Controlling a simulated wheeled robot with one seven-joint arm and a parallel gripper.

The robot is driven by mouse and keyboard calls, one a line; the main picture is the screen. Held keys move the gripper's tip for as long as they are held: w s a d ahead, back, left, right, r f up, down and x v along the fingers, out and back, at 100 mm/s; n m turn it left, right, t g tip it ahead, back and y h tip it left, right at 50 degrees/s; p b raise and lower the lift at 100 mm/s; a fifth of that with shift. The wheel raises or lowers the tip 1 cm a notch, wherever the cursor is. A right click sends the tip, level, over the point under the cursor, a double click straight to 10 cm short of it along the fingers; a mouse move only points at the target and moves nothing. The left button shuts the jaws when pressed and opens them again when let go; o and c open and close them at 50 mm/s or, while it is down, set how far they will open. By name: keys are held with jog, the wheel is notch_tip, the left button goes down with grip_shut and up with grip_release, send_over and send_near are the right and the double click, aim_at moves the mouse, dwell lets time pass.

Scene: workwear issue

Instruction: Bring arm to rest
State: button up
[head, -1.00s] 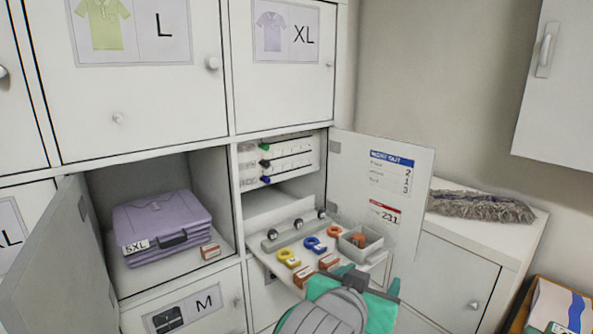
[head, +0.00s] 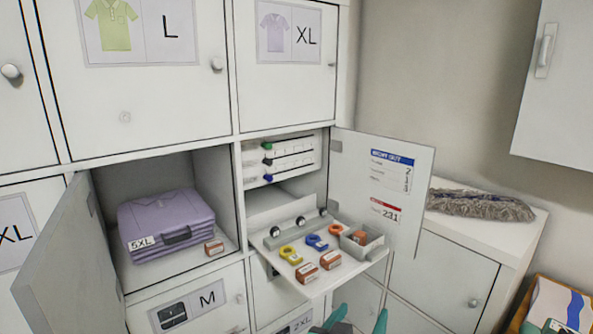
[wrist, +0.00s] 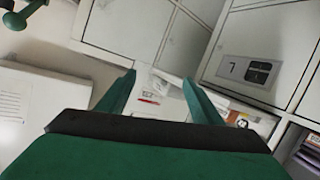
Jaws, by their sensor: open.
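My gripper (head: 358,322) shows at the bottom edge of the head view, its two green fingers apart with nothing between them. In the wrist view my gripper (wrist: 160,95) is also open and empty, facing cabinet fronts. In the head view it is below and in front of the pull-out shelf (head: 318,287), apart from it. Most of my arm is out of the head view.
The shelf bears yellow, blue and orange rings, small orange-brown blocks and a grey box (head: 362,243). An open door (head: 385,185) stands right of it. Another open door (head: 70,260) stands left, beside a compartment with folded purple clothing (head: 165,222). A mop head (head: 480,205) lies on the right cabinet.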

jog(key=s+a+f+n+t+y, duration=0.1)
jog(key=s+a+f+n+y, duration=0.2)
jog(key=f, duration=0.4)
jog(key=s+a+f, duration=0.2)
jog(key=s+f, duration=0.3)
jog(key=f, duration=0.3)
jog(key=s+a+f+n+t+y, duration=0.1)
jog(key=s+a+f+n+y, duration=0.15)
jog(key=s+f, duration=0.35)
jog(key=s+a+f+m+y, duration=0.1)
jog(key=s+a+f, duration=0.1)
jog(key=s, duration=0.9)
jog(key=s+a+f+m, duration=0.1)
jog(key=s+a+f, duration=0.1)
jog(key=s, duration=1)
jog(key=shift+a+y, duration=0.35)
jog(key=shift+a, duration=0.55)
